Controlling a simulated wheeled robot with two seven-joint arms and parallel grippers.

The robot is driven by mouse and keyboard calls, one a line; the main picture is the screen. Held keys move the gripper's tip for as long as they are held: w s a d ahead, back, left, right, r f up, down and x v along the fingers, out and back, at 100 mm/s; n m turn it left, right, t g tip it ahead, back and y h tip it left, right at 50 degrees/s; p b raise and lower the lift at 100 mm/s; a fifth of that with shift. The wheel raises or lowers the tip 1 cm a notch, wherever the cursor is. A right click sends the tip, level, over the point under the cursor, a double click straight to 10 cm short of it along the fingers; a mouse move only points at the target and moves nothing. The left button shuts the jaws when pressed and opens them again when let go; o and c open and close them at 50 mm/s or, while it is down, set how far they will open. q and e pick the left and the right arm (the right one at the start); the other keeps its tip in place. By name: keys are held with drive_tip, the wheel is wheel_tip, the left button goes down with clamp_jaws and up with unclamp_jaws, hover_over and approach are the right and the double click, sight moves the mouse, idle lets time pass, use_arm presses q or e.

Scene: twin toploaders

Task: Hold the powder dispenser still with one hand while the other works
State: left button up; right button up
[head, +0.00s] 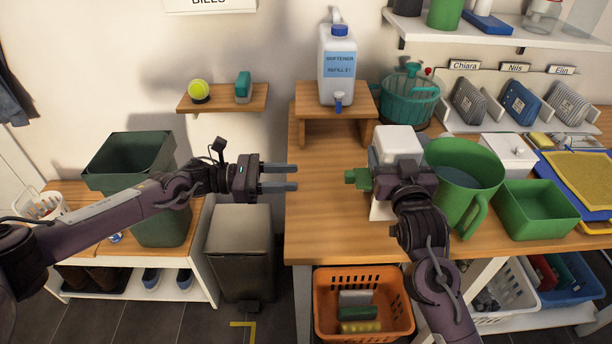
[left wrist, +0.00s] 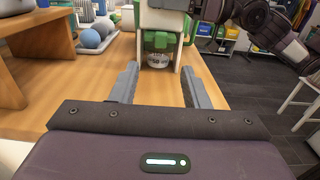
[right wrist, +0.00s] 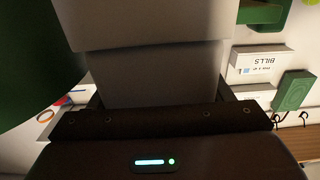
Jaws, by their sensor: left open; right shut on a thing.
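The powder dispenser (head: 397,142) is a white box with a green part on its left side, standing upright near the middle of the table. My right gripper (head: 402,172) is shut on it from the front. In the right wrist view its pale body (right wrist: 150,75) fills the space between the fingers. My left gripper (head: 296,178) is open and empty, over the table's left edge, apart from the dispenser.
A green jug (head: 466,180) and a green tray (head: 537,207) stand right of the dispenser. A softener bottle (head: 338,75) stands on a wooden riser (head: 333,127) behind, beside a teal basket (head: 410,100). The table (head: 325,215) is clear between my left gripper and the dispenser.

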sight(345, 176)
use_arm(q)
drive_tip(key=shift+a, duration=0.5)
drive_tip(key=d, duration=1.2)
drive_tip(key=shift+w+d+r, duration=0.15)
drive_tip(key=shift+d, duration=0.2)
clamp_jaws()
